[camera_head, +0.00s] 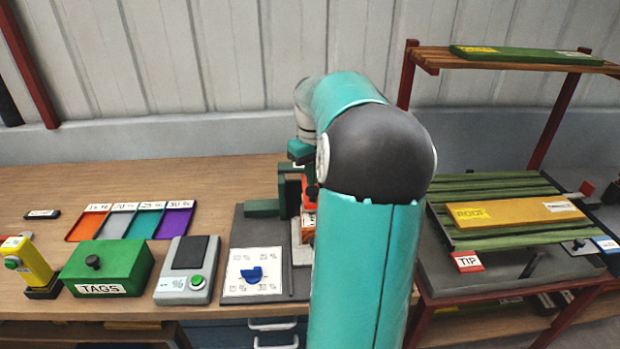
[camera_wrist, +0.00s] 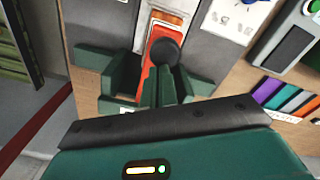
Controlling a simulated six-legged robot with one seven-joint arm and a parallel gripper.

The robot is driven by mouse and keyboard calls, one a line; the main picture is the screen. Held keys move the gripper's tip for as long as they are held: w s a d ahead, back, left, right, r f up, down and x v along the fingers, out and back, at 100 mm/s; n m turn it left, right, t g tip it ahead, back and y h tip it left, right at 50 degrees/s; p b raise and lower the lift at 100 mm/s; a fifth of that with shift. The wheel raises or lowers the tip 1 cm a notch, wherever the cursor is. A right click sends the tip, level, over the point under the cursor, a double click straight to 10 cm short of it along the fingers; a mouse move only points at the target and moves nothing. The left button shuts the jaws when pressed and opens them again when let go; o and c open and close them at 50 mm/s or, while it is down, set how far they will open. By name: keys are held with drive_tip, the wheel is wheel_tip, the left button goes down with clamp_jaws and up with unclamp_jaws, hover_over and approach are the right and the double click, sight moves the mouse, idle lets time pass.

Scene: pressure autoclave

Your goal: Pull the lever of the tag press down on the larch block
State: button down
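The tag press has a dark green frame (camera_head: 284,190) and stands on a grey board, left of my arm. It also shows in the wrist view (camera_wrist: 90,58). Its orange-red lever (camera_wrist: 150,82) ends in a black knob (camera_wrist: 166,52), raised in front of the frame. An orange-brown block with a pale label (camera_wrist: 166,18), apparently the larch block, lies at the press; it is partly seen in the head view (camera_head: 308,234). My gripper (camera_wrist: 165,118) is close to the lever, its dark front edge just short of the press.
A white printed sheet with a blue mark (camera_head: 252,272) lies left of the press. Further left are a grey scale (camera_head: 188,270), a green TAGS box (camera_head: 108,267) and coloured trays (camera_head: 130,222). A slatted rack with a yellow ROOF board (camera_head: 510,213) stands right.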

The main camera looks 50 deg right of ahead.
drive_tip(key=shift+f, duration=0.45)
wheel_tip(320, 180, up, 9)
idle(0.9)
idle(0.8)
drive_tip(key=w+a+r+n+t+h, duration=0.2)
drive_tip(key=a, duration=2.2)
drive_tip(key=s+a+f+t+y, duration=0.1)
drive_tip(key=s+a+f, duration=0.2)
drive_tip(key=a, duration=0.5)
drive_tip(key=s+a+f+n+t+y, duration=0.1)
drive_tip(key=s+a+f, duration=0.3)
drive_tip(key=a, duration=0.5)
drive_tip(key=s+t, duration=0.1)
drive_tip(key=s, duration=0.1)
drive_tip(key=shift+s+n+t, duration=0.3)
